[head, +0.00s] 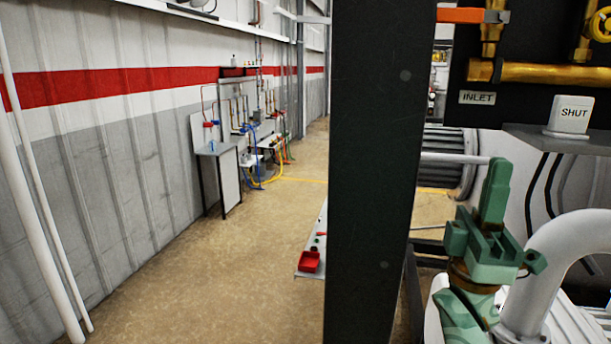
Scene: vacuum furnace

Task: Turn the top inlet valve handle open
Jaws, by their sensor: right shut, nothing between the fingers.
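An orange valve handle (462,15) lies level at the top right, beside a vertical brass pipe (489,40) on a dark panel. It reaches left from a grey metal end piece to the dark post. A small plate (477,97) reading INLET sits below the brass pipework. My right gripper (497,167) is green and points upward at the lower right. Its fingers are together with nothing between them. In the picture it is well below the handle and apart from it. My left gripper is not in view.
A dark upright post (368,180) stands just left of the valve panel and hides part of the room. A white SHUT sign (572,115) stands on a grey ledge. A curved pale pipe (565,240) is right of my gripper. The floor at left is open.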

